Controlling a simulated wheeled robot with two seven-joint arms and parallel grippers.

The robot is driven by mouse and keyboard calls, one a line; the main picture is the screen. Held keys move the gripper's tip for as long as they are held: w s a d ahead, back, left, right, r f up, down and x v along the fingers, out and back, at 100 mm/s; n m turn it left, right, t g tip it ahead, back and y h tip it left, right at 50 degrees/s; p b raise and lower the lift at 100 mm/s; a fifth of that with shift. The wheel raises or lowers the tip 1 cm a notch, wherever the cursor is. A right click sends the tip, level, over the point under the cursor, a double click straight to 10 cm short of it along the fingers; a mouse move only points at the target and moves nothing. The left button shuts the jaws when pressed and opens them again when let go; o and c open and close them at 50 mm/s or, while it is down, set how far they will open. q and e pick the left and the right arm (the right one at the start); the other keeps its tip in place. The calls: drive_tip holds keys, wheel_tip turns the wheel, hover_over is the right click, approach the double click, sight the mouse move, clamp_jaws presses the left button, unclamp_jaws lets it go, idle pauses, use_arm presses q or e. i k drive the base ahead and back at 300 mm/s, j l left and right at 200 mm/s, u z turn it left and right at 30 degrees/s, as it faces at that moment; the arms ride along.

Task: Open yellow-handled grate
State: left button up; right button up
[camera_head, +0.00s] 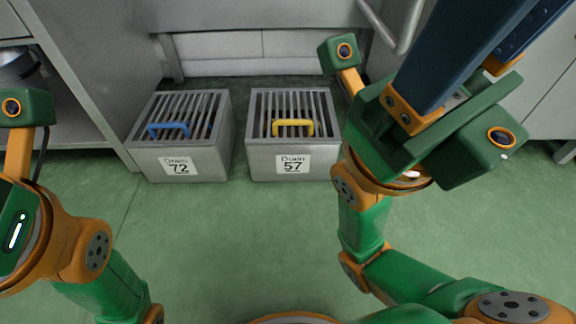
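The yellow-handled grate (264,110) lies flat and closed on top of a grey metal drain box labelled "Drain 57" (291,163). Its yellow handle (293,127) stands at the front part of the bars. My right gripper (490,48) is above and to the right of this box, apart from the handle. Its dark blue fingers point to the upper right, and their tips run out of the picture, so I cannot tell whether it is open. My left arm shows at the left edge, but its fingers are outside the view.
A second drain box with a blue handle (169,129), labelled "Drain 72" (178,167), stands just left of the first, with a narrow gap. Metal furniture (95,65) stands at the left. Green floor (225,240) in front of the boxes is clear.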

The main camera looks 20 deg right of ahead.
sight(250, 142)
drive_tip(key=i+l+z, duration=0.1)
drive_tip(key=z, duration=0.25)
drive_tip(key=i+z, duration=0.2)
drive_tip(key=z, duration=0.15)
drive_tip(key=i+z, duration=0.15)
drive_tip(key=z, duration=0.2)
